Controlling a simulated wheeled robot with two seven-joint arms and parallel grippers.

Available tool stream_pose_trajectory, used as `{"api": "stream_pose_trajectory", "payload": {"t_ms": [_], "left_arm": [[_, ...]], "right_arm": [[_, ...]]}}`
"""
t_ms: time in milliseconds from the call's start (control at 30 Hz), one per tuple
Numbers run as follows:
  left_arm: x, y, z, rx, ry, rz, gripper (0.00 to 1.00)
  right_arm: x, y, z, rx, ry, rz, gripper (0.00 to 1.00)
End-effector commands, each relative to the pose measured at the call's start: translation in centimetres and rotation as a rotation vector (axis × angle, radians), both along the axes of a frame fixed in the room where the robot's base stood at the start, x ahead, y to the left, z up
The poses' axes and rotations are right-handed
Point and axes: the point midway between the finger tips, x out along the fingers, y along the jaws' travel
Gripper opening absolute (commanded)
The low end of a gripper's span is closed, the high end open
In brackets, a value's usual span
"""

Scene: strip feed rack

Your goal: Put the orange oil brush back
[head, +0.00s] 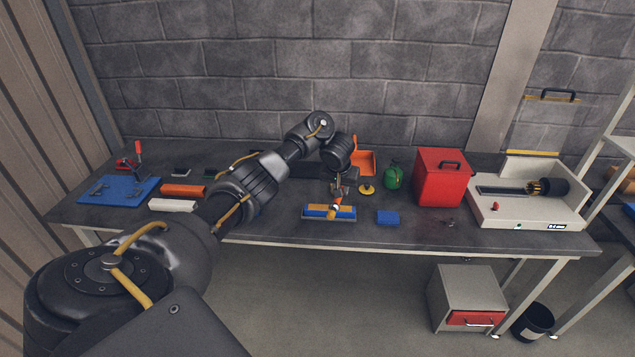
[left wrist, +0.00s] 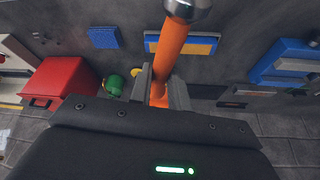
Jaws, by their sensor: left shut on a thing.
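The orange oil brush (left wrist: 170,50) shows in the left wrist view as an orange stick with a round metal end. My left gripper (left wrist: 160,92) is shut on its orange shaft. In the head view my left gripper (head: 338,188) hangs over the worktable, above a low block with blue and yellow strips (head: 317,211). The brush is mostly hidden there, with only a small orange part showing below the jaws. I cannot tell whether it touches the block. My right gripper is in neither view.
A blue block (head: 388,217), a yellow disc (head: 366,189), a green can (head: 393,176) and a red box (head: 441,178) stand to the right. An orange scoop-like thing (head: 364,162) is behind the gripper. The front of the dark worktable (head: 285,228) is fairly clear.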

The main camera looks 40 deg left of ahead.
Motion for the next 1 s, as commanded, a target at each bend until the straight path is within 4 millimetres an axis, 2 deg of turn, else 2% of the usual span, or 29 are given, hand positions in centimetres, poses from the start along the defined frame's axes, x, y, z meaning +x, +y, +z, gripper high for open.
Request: {"api": "stream_pose_trajectory", "payload": {"t_ms": [100, 367, 467, 667, 833, 900, 1000], "left_arm": [[-0.2, -3.3, 0.8, 0.01, -0.005, -0.026, 0.0], [-2.6, -9.6, 1.9, 0.005, -0.007, -0.094, 0.0], [-3.4, -13.0, 3.8, 0.005, -0.009, -0.187, 0.0], [-4.6, -20.1, 8.4, 0.003, -0.007, -0.498, 0.0], [-7.9, -25.3, 10.8, 0.001, -0.003, -0.787, 0.0], [-9.9, -26.7, 11.2, 0.001, -0.002, -0.903, 0.0], [-12.7, -27.5, 11.0, 0.0, -0.001, -1.033, 0.0]], "right_arm": [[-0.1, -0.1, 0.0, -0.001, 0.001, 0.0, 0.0], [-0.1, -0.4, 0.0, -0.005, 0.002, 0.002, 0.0], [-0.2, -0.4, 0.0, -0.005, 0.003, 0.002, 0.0], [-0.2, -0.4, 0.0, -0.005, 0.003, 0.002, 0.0], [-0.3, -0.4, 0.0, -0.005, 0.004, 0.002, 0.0], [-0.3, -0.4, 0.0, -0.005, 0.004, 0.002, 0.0], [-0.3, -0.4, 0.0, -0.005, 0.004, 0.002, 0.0]]}}
